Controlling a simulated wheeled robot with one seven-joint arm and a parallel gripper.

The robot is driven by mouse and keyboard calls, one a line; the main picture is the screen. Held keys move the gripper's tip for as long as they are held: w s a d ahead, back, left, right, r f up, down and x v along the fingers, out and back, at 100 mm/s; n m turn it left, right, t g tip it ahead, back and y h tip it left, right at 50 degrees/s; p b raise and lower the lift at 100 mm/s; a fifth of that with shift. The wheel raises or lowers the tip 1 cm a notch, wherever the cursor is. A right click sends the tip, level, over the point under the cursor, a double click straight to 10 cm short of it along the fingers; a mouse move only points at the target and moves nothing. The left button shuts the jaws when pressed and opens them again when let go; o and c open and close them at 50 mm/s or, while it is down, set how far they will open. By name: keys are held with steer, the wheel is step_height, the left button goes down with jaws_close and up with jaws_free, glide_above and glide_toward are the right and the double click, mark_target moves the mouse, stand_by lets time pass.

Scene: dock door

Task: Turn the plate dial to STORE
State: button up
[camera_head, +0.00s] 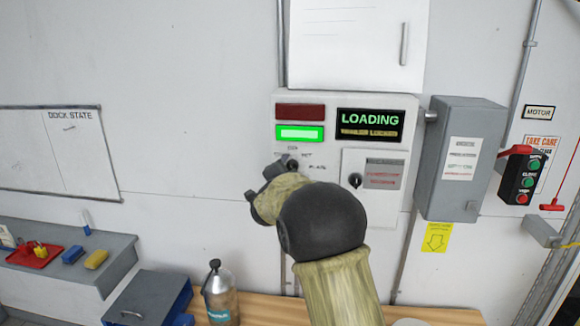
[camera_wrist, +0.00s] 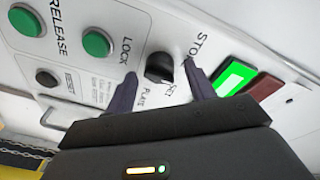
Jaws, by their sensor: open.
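The plate dial (camera_wrist: 159,67) is a black round knob on the white control panel (camera_head: 285,98), with lettering reading LOCK, SET, PLATE and a partly cut-off "STO" around it in the wrist view.
A sign reading LOADING (camera_head: 370,124) and a lit green lamp (camera_head: 300,133) sit above. Green buttons (camera_wrist: 96,43) lie beside the dial.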

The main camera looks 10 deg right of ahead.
steer(key=c, duration=1)
steer(key=shift+o, duration=0.2)
